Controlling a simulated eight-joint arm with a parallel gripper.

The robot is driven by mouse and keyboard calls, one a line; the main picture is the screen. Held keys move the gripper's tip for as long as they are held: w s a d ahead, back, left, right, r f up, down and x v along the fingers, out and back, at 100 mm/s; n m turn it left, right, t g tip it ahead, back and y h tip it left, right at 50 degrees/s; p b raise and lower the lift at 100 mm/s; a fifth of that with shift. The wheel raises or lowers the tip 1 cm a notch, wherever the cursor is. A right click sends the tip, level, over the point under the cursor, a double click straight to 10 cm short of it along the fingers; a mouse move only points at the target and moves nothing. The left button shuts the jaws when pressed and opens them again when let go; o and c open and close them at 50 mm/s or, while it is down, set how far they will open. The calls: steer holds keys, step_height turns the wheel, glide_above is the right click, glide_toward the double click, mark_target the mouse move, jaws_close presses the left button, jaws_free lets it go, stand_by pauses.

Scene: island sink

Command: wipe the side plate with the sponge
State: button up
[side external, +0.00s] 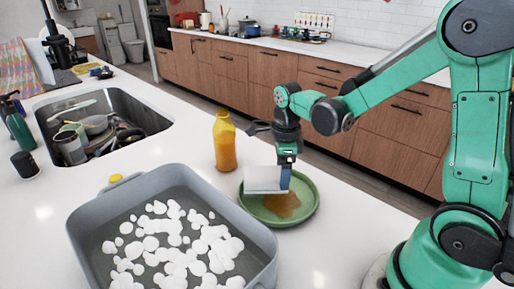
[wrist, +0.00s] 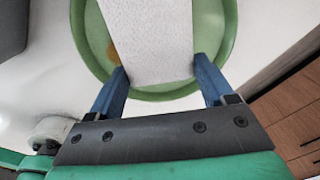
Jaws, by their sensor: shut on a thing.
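The green side plate (side external: 310,204) lies on the white counter to the right of the grey basin. A brown stain (side external: 283,205) shows on its inner surface. My gripper (side external: 286,180) is over the plate, with its blue fingers shut on a white sponge (side external: 262,179). In the wrist view the sponge (wrist: 160,40) sits between the two fingers (wrist: 162,82) and covers the middle of the plate (wrist: 88,35). A bit of the brown stain shows at the sponge's left edge. I cannot tell whether the sponge touches the plate.
A grey basin (side external: 85,222) with white foam stands at the front left, close to the plate. A yellow-orange bottle (side external: 225,142) stands behind the plate. A sink (side external: 150,117) with dishes is at the back left. The counter right of the plate is clear.

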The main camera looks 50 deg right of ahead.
steer(key=shift+a, duration=0.8)
steer(key=shift+d, duration=4.55)
steer(key=shift+a, duration=4.8)
steer(key=shift+d, duration=4.95)
steer(key=shift+a, duration=5)
steer(key=shift+a+r, duration=0.1)
steer(key=shift+r, duration=0.2)
steer(key=shift+w+f, duration=0.1)
steer(key=shift+f, duration=0.05)
steer(key=shift+r, duration=3.1)
